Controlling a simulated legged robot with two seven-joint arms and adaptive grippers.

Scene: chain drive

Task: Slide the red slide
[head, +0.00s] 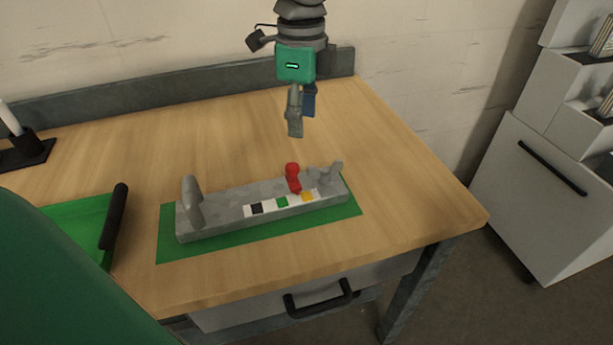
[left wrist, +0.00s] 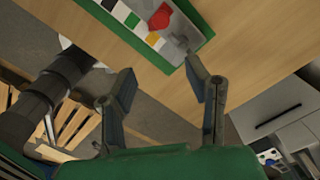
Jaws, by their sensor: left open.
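The red slide (head: 293,178) is a small upright red knob on a long grey base (head: 225,208). It stands in the right half of the base, behind a strip with white, black, green and yellow patches. A grey post stands at the base's left end and a grey piece at its right end. My left gripper (head: 301,118) hangs above and behind the slide, apart from it, pointing down. In the left wrist view its two fingers (left wrist: 162,82) are spread with nothing between them, and the red slide (left wrist: 161,17) shows beyond them near the top edge. My right gripper is out of view.
The base sits on a green mat (head: 170,250) on the wooden table (head: 410,190). A green tray (head: 85,228) with a black handle lies at the left, and a dark holder (head: 25,148) behind it. Bare table lies around the mat. White cabinets (head: 545,200) stand at the right.

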